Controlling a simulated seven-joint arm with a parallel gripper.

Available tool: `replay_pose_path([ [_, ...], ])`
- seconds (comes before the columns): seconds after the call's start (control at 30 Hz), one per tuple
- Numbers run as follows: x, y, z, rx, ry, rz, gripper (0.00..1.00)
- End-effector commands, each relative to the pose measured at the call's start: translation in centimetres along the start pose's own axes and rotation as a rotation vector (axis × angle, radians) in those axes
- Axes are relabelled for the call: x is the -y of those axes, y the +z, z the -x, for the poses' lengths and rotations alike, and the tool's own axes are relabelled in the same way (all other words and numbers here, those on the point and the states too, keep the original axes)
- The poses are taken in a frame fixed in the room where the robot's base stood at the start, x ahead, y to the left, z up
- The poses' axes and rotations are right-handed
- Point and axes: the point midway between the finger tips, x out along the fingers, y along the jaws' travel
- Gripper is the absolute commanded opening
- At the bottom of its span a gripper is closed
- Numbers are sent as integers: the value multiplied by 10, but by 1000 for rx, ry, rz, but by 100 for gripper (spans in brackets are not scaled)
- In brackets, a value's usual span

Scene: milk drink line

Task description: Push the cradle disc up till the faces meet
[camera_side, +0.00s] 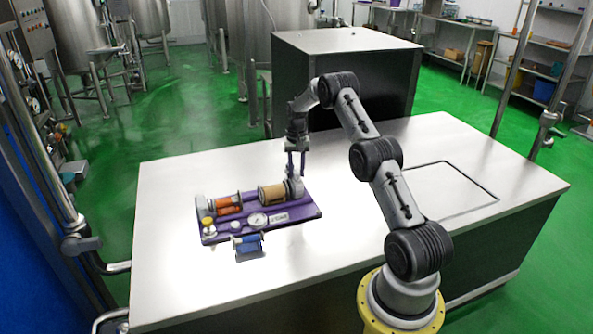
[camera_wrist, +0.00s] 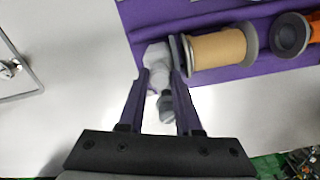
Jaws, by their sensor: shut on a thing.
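A tan cylinder (camera_side: 270,194) lies on the purple board (camera_side: 300,212) between two grey discs; it also shows in the wrist view (camera_wrist: 217,48). Its far-end grey disc (camera_wrist: 250,43) is apart from the dark grey disc (camera_wrist: 290,36) of the orange-cored unit (camera_side: 229,205), with purple showing in the gap. I cannot tell which disc is the cradle disc. My gripper (camera_side: 296,176) points down at the board's right end. In the wrist view its fingers (camera_wrist: 160,78) stand either side of a pale grey fitting (camera_wrist: 157,55) and are shut on it. Their exact contact is unclear.
A round gauge (camera_side: 258,219) and a yellow-topped fitting (camera_side: 208,223) are on the board. A blue-cored piece (camera_side: 247,242) stands by its front edge. The steel table (camera_side: 340,235) is clear right of the board.

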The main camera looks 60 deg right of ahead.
Motion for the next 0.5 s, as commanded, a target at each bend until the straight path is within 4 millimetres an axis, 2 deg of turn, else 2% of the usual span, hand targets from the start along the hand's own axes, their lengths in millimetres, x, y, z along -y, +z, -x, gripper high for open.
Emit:
replay_pose_path([
  [0.17, 12, 3, 1, -3, -1, 3, 0],
  [0.4, 63, 19, 2, -4, -3, 5, 0],
  [0.5, 75, 23, 2, -4, -3, 3, 0],
])
